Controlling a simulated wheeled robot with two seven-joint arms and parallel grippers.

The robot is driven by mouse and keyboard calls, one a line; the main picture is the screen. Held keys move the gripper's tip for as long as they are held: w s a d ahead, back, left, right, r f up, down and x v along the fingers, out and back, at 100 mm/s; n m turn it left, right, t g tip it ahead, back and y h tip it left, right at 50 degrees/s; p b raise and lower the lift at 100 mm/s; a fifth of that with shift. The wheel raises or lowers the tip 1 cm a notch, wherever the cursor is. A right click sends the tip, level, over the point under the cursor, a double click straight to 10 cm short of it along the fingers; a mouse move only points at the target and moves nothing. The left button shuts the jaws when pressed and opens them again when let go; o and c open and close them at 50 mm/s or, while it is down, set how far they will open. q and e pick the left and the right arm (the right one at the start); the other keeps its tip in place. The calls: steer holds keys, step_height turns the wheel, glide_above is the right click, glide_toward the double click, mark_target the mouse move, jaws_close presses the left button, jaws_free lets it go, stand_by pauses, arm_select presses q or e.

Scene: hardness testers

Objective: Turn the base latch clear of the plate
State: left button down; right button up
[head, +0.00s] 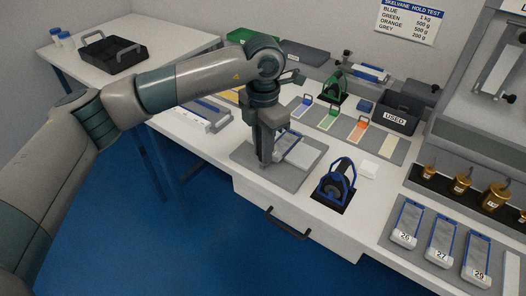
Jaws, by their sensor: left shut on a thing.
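My left gripper (267,160) reaches down over a grey base (245,154) on the white bench. Its fingers are shut at the left side of a pale plate (298,152) with a blue edge, which lies on that base. What they hold is small and mostly hidden by the fingers; by its place it is the base latch. I cannot tell which way the latch is turned. My right gripper is not in view.
A blue-framed tool (337,182) stands right of the base. Coloured strips lie behind on a grey mat (340,129), near the bin marked USED (395,121). Numbered plates (408,222) and brass weights (461,185) are at the right. A black tray (112,55) stands on the far left table.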

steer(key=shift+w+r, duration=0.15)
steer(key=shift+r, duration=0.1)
arm_select(q)
steer(key=c, duration=1.6)
jaws_free()
steer(key=shift+w+r, duration=0.1)
steer(key=shift+r, duration=0.7)
step_height(320, 180, up, 16)
steer(key=shift+f+b, duration=0.1)
steer(key=shift+b, duration=0.85)
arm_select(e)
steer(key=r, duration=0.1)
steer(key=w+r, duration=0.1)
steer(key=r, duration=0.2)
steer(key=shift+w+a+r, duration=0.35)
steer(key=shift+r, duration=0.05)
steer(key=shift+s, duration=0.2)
